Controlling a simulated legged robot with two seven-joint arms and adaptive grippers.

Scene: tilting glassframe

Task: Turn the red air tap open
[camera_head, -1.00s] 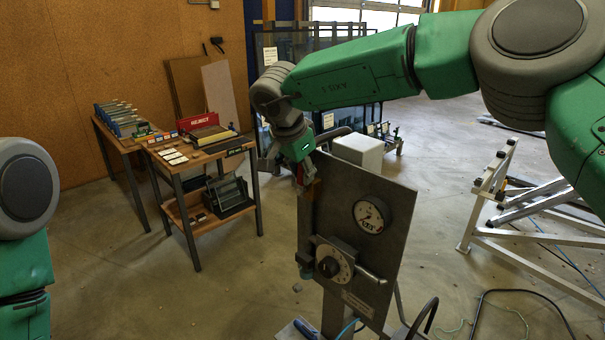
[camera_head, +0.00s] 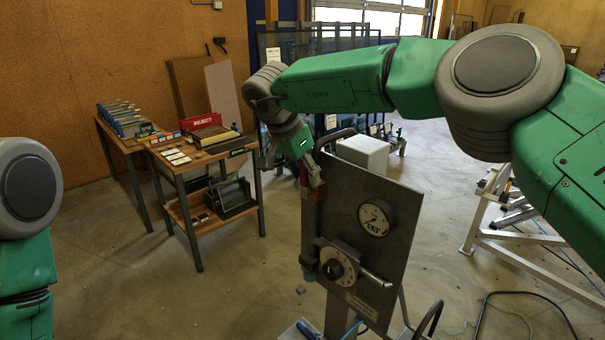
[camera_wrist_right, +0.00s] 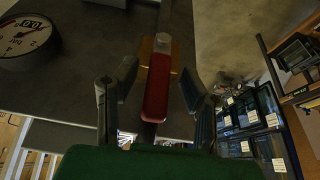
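The red air tap is a long red handle (camera_wrist_right: 157,88) on a brass-coloured body in the right wrist view, at the edge of a grey upright panel (camera_head: 345,190). In the head view the handle (camera_head: 304,176) shows small and partly covered. My right gripper (camera_wrist_right: 158,88) is open, with one dark finger on each side of the handle. A gap shows between the handle and each finger; I see no contact. In the head view this gripper (camera_head: 306,168) is at the panel's upper left corner. My left gripper is out of view; only part of that arm shows.
The panel carries a round gauge (camera_head: 375,218) and a black knob on a dial (camera_head: 333,268). A dark curved hose (camera_head: 334,137) rises behind its top edge. A workbench with a red REJECT bin (camera_head: 200,122) stands at the left. Open floor lies between bench and panel.

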